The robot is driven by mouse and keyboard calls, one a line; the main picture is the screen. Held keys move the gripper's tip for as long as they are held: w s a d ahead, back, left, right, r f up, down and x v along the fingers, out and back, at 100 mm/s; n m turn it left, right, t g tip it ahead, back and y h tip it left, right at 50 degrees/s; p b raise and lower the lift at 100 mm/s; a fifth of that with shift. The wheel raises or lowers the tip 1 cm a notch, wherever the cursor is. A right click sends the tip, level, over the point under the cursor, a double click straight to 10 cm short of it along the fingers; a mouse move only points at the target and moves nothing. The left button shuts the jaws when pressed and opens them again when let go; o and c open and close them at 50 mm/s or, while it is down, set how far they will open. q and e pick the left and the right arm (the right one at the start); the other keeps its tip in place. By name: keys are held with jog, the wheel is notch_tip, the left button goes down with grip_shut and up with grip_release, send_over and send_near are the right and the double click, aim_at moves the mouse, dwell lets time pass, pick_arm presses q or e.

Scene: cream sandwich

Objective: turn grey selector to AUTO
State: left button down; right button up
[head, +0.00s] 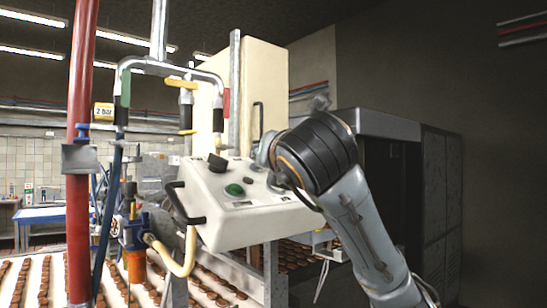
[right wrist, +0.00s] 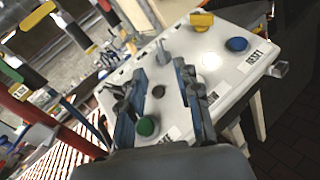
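A cream control box (head: 240,212) stands tilted in the middle of the head view. It carries a green button (head: 235,189) and a black knob (head: 217,163). In the right wrist view, a small grey selector (right wrist: 162,50) stands up from the panel. My right gripper (right wrist: 161,70) is open over the panel, with the grey selector just beyond and between its fingertips. I cannot tell whether they touch it. No AUTO label is readable. In the head view my right wrist covers the panel's right part. My left gripper is not in view.
Around the grey selector are a yellow selector (right wrist: 201,20), a blue button (right wrist: 237,44) by a RESET label and a small dark button (right wrist: 158,91). Black handles (head: 182,205) edge the box. Pipes, a red post (head: 80,130) and a conveyor with cookies (head: 205,290) are close by.

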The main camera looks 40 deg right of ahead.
jog(key=shift+v, duration=1.65)
jog(key=shift+f, duration=0.1)
